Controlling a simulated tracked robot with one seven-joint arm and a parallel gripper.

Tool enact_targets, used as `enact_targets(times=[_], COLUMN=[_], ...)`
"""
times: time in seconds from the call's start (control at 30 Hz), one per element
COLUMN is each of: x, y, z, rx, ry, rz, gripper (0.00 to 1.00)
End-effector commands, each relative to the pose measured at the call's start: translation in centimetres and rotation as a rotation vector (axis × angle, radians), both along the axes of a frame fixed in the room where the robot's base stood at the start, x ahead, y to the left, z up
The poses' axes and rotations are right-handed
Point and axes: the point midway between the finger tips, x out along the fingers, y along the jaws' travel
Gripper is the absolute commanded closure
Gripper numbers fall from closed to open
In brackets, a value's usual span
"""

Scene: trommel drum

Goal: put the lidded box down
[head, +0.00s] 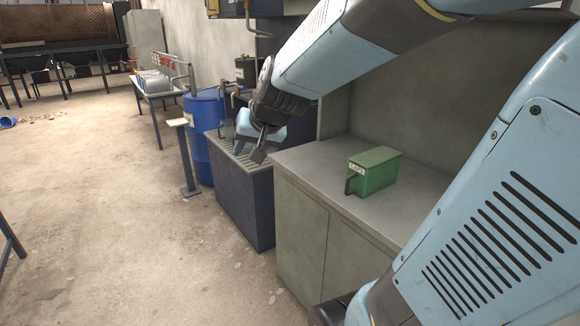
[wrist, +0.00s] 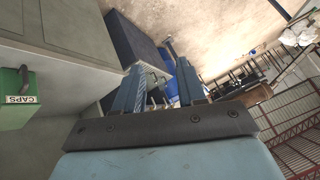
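The lidded box (head: 376,170) is green with a white label and a dark handle on its near end. It stands upright on the grey cabinet top (head: 312,161), and its lid looks closed. In the wrist view the box (wrist: 14,108) is cut off by the left edge, and its label reads CAPS. My gripper (head: 251,143) is up and to the left of the box, apart from it, near the dark grated unit. In the wrist view my gripper (wrist: 160,80) has its two fingers spread with nothing held between them.
A dark unit with a grated top (head: 243,185) adjoins the cabinet on the left. Behind it are a blue barrel (head: 203,135) and a post with a small plate (head: 184,150). Bare cabinet top surrounds the box. Open floor lies to the left.

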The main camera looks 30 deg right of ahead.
Motion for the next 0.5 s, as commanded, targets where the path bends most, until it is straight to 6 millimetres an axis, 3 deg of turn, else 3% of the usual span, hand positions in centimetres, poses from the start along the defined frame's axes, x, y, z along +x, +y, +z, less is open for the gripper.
enact_targets(times=[0.1,0.3,0.47,0.5], x=[-4.3,-10.9,-14.4,-14.9], y=[0.2,-0.5,-1.1,-2.3], z=[1.2,1.9,2.0,1.9], rx=[-0.066,-0.191,-0.267,-0.279], ry=[0.033,0.106,0.150,0.159], rz=[0.079,0.166,0.196,0.200], gripper=[0.60,0.60,0.60,0.60])
